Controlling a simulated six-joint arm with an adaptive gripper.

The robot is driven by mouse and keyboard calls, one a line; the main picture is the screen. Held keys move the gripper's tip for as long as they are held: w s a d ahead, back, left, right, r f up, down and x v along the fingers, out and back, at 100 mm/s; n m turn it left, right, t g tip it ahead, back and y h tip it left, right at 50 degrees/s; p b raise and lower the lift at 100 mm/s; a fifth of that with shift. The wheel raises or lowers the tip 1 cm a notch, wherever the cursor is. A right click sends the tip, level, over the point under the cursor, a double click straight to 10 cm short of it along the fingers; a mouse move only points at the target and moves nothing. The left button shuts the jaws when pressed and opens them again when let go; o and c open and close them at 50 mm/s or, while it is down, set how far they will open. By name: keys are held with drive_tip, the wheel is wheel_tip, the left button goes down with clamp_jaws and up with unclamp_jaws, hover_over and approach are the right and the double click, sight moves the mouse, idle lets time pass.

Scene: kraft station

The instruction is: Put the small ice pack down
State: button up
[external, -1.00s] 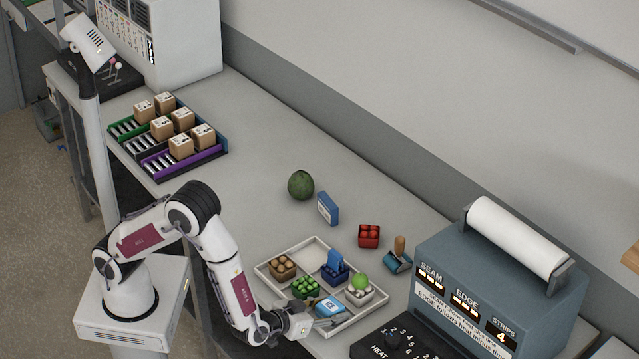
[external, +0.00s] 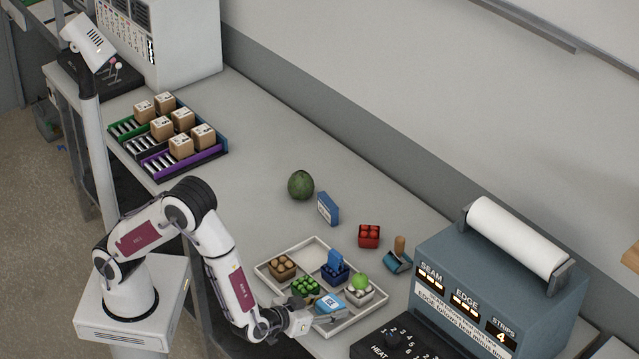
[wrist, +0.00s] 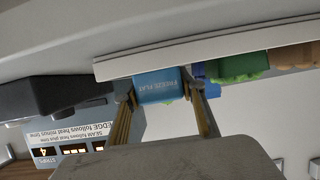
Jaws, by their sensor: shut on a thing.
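The small ice pack (external: 331,301) is a light blue block at the near side of the white divided tray (external: 268,285). My gripper (external: 326,314) is shut on it, reaching in from the tray's near left edge. In the wrist view the pack (wrist: 158,86) reads "FREEZE FLAT" and sits between the two fingers of my gripper (wrist: 163,95). I cannot tell whether its underside touches the tray floor.
The tray also holds a brown punnet (external: 283,267), a green punnet (external: 305,286), a blue punnet (external: 335,272) and a white punnet with a green ball (external: 359,283). A red punnet (external: 369,236), blue box (external: 328,208) and grey sealing machine (external: 490,290) stand outside.

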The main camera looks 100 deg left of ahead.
sight(332, 309)
drive_tip(key=shift+r, duration=4.4)
drive_tip(key=shift+w+d+f, duration=0.1)
drive_tip(key=shift+w+d, duration=0.15)
drive_tip(key=shift+d, duration=0.05)
drive_tip(key=w+d+r+m+t+h, duration=0.1)
drive_tip(key=w+d+m+t+h, duration=0.3)
drive_tip(key=w+d+m+h, duration=0.2)
drive_tip(key=shift+d+r+m+h, duration=0.2)
drive_tip(key=shift+d+m+h, duration=0.9)
drive_tip(key=shift+d, duration=0.4)
drive_tip(key=shift+s, duration=0.1)
